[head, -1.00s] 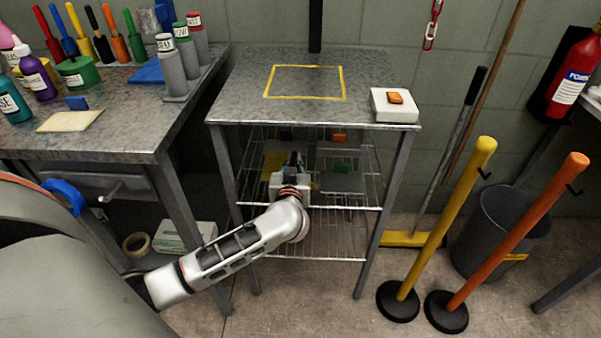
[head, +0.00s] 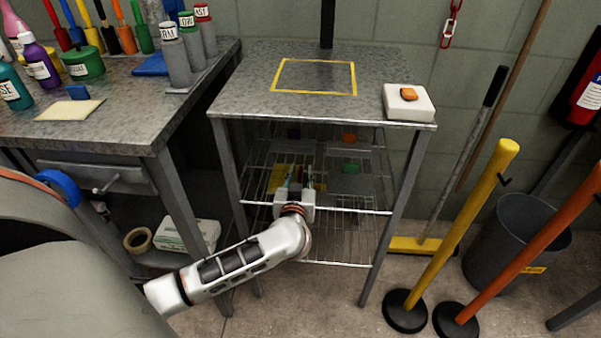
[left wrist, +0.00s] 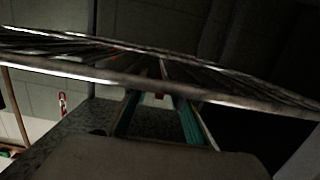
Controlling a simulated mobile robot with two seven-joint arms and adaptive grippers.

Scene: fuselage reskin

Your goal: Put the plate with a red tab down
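My left gripper (head: 298,180) reaches into the wire rack (head: 345,211) under the metal table. Its teal fingers stand apart, so it looks open; they also show in the left wrist view (left wrist: 158,100). A small red patch, likely the red tab (left wrist: 160,96), shows between the fingertips in the left wrist view. The plate it belongs to is mostly hidden by my gripper and the dark rack. I cannot tell whether the fingers touch the tab. My right gripper is not in view.
A green tab (head: 351,168), an orange tab (head: 350,136) and a blue tab (head: 293,133) show in the rack. A yellow-outlined square (head: 315,77) and a white box with an orange button (head: 409,103) are on the tabletop (head: 250,95). Yellow (head: 462,225) and orange posts stand right.

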